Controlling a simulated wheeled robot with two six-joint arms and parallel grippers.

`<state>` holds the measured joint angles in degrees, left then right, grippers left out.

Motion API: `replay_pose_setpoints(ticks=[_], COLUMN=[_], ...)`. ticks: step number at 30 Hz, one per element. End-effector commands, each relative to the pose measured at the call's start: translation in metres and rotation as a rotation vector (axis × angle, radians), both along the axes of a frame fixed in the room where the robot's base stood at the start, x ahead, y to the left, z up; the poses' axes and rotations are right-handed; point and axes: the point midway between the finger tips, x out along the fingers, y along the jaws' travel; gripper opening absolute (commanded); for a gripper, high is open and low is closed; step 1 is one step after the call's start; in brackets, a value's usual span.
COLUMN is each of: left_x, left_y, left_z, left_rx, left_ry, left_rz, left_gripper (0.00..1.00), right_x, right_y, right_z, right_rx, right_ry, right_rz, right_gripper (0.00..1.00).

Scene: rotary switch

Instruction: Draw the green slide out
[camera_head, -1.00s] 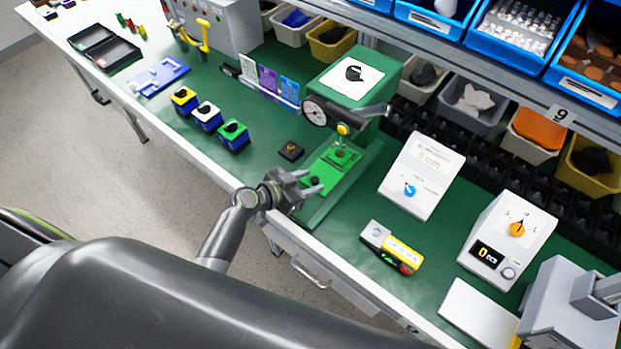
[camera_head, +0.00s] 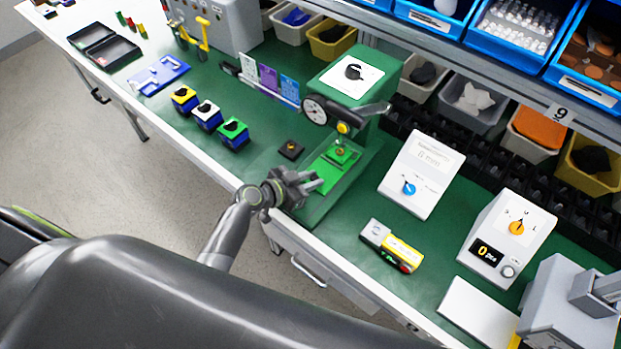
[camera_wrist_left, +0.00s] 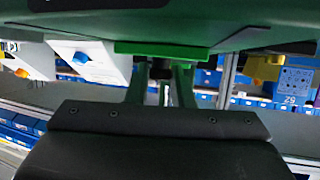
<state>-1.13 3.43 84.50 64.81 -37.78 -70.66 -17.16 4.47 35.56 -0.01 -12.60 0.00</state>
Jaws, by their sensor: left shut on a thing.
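The bright green slide (camera_head: 329,175) lies in the base of the green press-like fixture (camera_head: 345,83), below its dial and lever. A small brass-coloured part (camera_head: 340,152) sits towards its inner end. My left gripper (camera_head: 316,184) is at the slide's outer end, by the table's front edge, and is shut on it. The fingers hide that end and the slide's dark knob. In the left wrist view the slide's green edge (camera_wrist_left: 165,48) spans above the two fingers (camera_wrist_left: 160,88), with a dark knob between them. My right gripper is not in view.
A small black block (camera_head: 291,149) lies just left of the fixture. Several coloured blocks with black knobs (camera_head: 207,117) stand farther left. A yellow and grey device (camera_head: 391,246) and a white dial box (camera_head: 422,175) are to the right. The floor before the table is clear.

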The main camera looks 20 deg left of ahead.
Motion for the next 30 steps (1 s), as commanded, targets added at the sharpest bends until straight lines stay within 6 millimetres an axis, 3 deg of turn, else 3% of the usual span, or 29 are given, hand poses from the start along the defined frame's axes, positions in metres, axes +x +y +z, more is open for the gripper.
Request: replay_pose_setpoints(ticks=[5, 21, 30], left_x=[-0.014, -0.113, -0.123], left_y=[0.006, 0.042, 0.044], left_z=[-0.004, -0.005, -0.001], left_rx=[0.001, 0.004, 0.001], left_ry=[0.002, 0.002, 0.004], left_rz=[0.002, 0.001, -0.001], left_gripper=[0.00, 0.00, 0.00], right_x=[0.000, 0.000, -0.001], right_y=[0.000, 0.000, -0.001], right_z=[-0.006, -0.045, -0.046], right_rx=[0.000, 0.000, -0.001], right_ry=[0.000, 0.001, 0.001], right_rz=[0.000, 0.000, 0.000], right_gripper=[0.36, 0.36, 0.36])
